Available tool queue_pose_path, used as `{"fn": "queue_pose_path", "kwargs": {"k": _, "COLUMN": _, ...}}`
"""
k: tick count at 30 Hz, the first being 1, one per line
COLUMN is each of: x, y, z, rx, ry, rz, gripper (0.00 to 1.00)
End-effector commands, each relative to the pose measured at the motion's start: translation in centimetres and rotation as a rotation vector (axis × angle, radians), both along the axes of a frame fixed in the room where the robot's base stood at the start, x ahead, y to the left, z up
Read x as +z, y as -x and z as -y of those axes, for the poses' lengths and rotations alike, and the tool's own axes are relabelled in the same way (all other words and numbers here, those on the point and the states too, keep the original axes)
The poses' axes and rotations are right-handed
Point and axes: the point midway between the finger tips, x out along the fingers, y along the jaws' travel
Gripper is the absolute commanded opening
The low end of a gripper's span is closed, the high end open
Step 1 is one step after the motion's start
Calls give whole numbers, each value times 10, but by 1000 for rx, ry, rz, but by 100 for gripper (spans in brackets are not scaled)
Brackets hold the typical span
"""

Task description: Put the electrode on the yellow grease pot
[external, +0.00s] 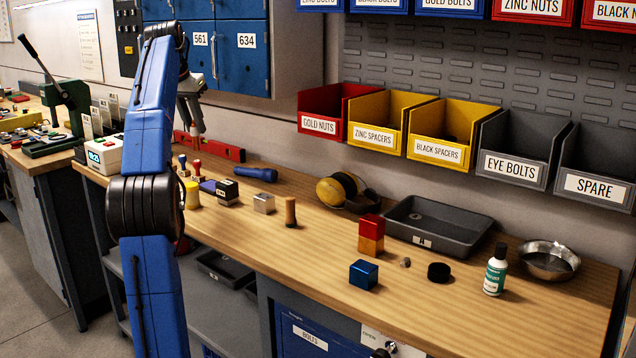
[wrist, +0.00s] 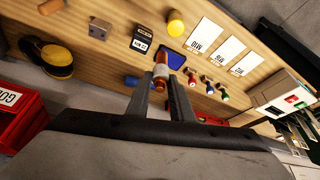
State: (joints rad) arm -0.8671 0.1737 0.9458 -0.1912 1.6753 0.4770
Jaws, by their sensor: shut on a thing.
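My gripper (wrist: 162,78) points down over the bench. Its two fingers are shut on a copper-orange cylinder, the electrode (wrist: 161,70), which shows between the fingertips. In the external view my gripper (external: 197,128) hangs above the back left of the bench, and the electrode cannot be made out there. The yellow grease pot (wrist: 175,22) stands on the bench, apart from the electrode. In the external view the pot (external: 192,196) is near the front edge, just right of my arm, with nothing seen on top.
Near the pot are a blue pad (external: 208,186), a black labelled block (external: 227,192), a metal cube (external: 264,203) and several stamps (wrist: 209,86). A blue torch (external: 256,174) and a red level (external: 222,149) lie behind. White cards (wrist: 207,34) lie beside the pot.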

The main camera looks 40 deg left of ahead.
Motion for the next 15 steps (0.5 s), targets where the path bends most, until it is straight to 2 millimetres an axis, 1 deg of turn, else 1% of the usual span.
{"fn": "queue_pose_path", "kwargs": {"k": 1, "x": 1, "y": 6, "z": -8, "rx": 20, "ry": -1, "rz": 1, "gripper": 0}}
{"fn": "queue_pose_path", "kwargs": {"k": 3, "x": 1, "y": 11, "z": -17, "rx": 41, "ry": 0, "rz": 1, "gripper": 0}}
{"fn": "queue_pose_path", "kwargs": {"k": 8, "x": -4, "y": 16, "z": -23, "rx": 60, "ry": 0, "rz": 3, "gripper": 0}}
{"fn": "queue_pose_path", "kwargs": {"k": 11, "x": -17, "y": 17, "z": -23, "rx": 60, "ry": 1, "rz": 2, "gripper": 0}}
{"fn": "queue_pose_path", "kwargs": {"k": 15, "x": -40, "y": 17, "z": -23, "rx": 59, "ry": 1, "rz": 0, "gripper": 0}}
